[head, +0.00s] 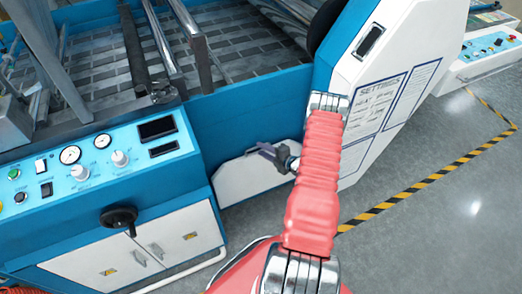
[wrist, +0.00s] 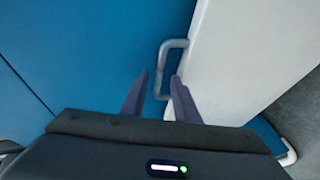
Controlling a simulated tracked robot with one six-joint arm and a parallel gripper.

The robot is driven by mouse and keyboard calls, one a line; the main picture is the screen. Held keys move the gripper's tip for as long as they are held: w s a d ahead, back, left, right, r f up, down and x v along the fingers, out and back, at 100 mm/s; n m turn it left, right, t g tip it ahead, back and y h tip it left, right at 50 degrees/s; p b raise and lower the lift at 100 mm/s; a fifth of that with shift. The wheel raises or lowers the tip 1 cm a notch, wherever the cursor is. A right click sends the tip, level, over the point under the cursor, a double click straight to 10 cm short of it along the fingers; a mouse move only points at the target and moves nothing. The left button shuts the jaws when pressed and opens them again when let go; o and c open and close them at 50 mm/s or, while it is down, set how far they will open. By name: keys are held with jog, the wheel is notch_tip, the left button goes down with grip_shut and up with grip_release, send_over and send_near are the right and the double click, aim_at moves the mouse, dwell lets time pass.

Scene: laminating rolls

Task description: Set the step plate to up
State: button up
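The white panel low on the blue machine's side, which I take for the step plate (head: 240,182), looks upright in the head view, partly behind my arm. In the wrist view a white panel (wrist: 245,60) fills the right side, with a grey loop handle (wrist: 174,42) at its left edge. My gripper (wrist: 160,76) has its two dark fingers apart, with the handle's lower part showing between their tips. Whether they touch it, I cannot tell. In the head view my gripper (head: 262,152) is in front of the white panel's top edge, seen small and from the side.
A control panel (head: 95,165) with knobs and gauges and a black handwheel (head: 119,217) are at the left. A white bent tube (head: 185,274) runs low by the cabinet. A white housing (head: 375,90) stands right of my arm. Open floor (head: 440,215) with a striped line lies right.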

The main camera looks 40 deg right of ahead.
jog(key=shift+w+f, duration=0.15)
jog(key=shift+w, duration=0.4)
jog(key=shift+c, duration=0.5)
grip_shut()
